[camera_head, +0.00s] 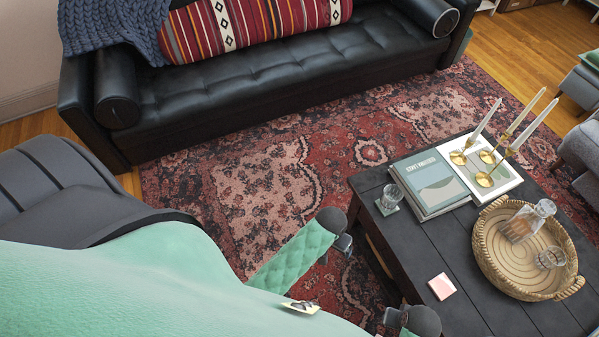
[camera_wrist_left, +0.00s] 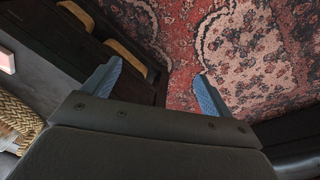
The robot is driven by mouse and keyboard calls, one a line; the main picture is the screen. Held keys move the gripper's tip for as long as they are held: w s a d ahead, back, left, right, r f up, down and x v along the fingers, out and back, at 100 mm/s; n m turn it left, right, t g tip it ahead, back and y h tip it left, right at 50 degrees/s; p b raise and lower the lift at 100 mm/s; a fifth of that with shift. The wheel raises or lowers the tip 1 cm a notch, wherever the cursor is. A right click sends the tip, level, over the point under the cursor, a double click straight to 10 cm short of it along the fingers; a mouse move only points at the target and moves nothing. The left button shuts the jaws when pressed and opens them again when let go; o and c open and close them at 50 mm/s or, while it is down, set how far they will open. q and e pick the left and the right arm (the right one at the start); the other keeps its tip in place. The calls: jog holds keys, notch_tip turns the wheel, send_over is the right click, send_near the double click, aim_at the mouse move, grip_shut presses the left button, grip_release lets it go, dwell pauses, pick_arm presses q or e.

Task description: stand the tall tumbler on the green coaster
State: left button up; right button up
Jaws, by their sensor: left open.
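A clear tumbler (camera_head: 391,196) stands upright at the dark table's far left corner, beside the books; it looks like the taller of two glasses. A small greenish coaster (camera_head: 383,209) shows under or against its base; I cannot tell exactly how they meet. The shorter glass (camera_head: 551,257) is in the wicker tray. In the left wrist view my left gripper (camera_wrist_left: 158,70) is open and empty, its blue fingers apart over the rug and the table's drawer side.
The dark table (camera_head: 405,247) carries a pink square coaster (camera_head: 441,286), books (camera_head: 430,183), brass candlesticks (camera_head: 485,178) and a wicker tray (camera_head: 488,262) with a decanter (camera_head: 528,222). A black sofa (camera_head: 280,75) stands behind the patterned rug (camera_head: 270,175). The table's left part is mostly clear.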

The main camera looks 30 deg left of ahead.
pick_arm(q)
jog(key=s+a+m, duration=0.1)
jog(key=s+a, duration=0.4)
jog(key=s, duration=0.7)
jog(key=shift+a+r+t, duration=0.25)
jog(key=shift+a+t, duration=0.05)
jog(key=shift+s, duration=0.1)
